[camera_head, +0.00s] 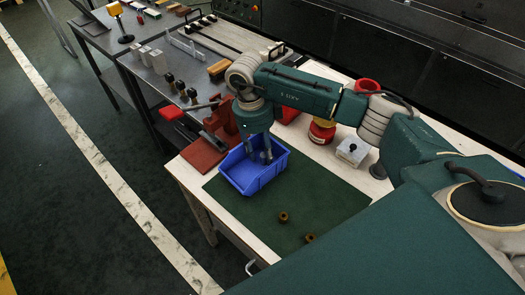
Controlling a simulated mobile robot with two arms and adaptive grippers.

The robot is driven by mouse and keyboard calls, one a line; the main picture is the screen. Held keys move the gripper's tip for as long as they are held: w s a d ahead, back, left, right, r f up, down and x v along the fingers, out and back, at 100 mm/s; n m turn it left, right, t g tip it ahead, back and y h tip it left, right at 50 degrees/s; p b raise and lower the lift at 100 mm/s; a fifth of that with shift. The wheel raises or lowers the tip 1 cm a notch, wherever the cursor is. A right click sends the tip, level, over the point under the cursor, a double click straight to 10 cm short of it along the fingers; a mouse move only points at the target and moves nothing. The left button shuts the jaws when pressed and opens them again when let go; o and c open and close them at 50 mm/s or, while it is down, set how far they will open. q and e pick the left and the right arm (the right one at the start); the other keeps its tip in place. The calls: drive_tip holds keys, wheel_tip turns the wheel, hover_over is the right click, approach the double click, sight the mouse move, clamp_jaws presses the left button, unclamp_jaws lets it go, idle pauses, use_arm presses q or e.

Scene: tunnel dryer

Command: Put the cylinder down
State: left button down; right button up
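My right gripper (259,153) points down into the blue bin (272,178), near its back wall. Its grey fingers are small in the picture, and I cannot tell whether they are open or shut, or whether a cylinder is between them. One small brown cylinder (283,217) stands on the green mat (330,203) in front of the bin. My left gripper is not in view.
A red vise-like tool (221,121) and a reddish-brown block (203,155) lie left of the bin. A red and yellow container (322,129) and a white box with a black knob (352,151) stand to the right. The mat's right part is clear.

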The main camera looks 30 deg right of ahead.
drive_tip(key=shift+r, duration=0.25)
drive_tip(key=shift+w+r, duration=0.1)
drive_tip(key=shift+r, duration=0.2)
wheel_tip(320, 180, up, 11)
drive_tip(key=w+a+b, duration=0.1)
drive_tip(key=shift+b, duration=0.35)
drive_tip(key=shift+w+a, duration=0.1)
